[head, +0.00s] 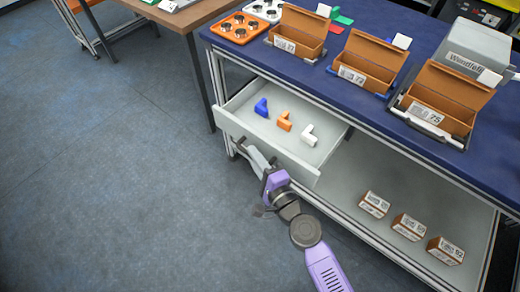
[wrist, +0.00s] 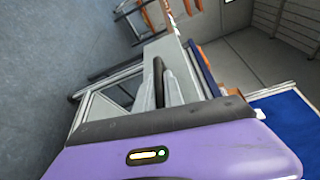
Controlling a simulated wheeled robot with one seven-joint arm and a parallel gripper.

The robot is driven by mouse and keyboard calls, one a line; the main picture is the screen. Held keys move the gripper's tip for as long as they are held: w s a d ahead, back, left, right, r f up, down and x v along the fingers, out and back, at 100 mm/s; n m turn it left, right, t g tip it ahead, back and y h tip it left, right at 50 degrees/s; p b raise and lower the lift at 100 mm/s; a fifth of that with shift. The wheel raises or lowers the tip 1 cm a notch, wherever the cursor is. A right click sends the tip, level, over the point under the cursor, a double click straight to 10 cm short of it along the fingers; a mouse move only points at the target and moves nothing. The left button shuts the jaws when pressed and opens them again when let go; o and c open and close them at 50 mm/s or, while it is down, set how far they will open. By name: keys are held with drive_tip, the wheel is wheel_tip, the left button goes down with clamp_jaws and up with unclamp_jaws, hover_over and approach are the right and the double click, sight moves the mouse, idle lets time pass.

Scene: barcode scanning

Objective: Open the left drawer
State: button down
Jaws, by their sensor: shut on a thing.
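The left drawer (head: 238,122) is pulled out from under the blue table, and its inside shows in the head view. A blue piece (head: 261,107), an orange piece (head: 284,121) and a white piece (head: 309,135) lie in it. My gripper (head: 262,163) is at the middle of the drawer's front panel, shut on the drawer handle. In the wrist view, the fingers (wrist: 166,88) are close together around the dark handle (wrist: 158,75). The exact contact is partly hidden by the fingers.
Open cardboard boxes (head: 367,62) with labels and an orange tray (head: 238,28) stand on the blue tabletop (head: 345,104). Small labelled boxes (head: 409,226) sit on the lower shelf (head: 355,180). A wooden table (head: 180,14) is at the upper left. The floor (head: 110,170) left of the drawer is clear.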

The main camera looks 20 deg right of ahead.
drive_tip(key=shift+s+a, duration=0.2)
drive_tip(key=c, duration=1.5)
unclamp_jaws()
drive_tip(key=shift+o, duration=0.2)
drive_tip(key=b+v, duration=0.1)
drive_tip(key=v, duration=0.6)
drive_tip(key=shift+s+b, duration=0.4)
drive_tip(key=shift+d, duration=0.1)
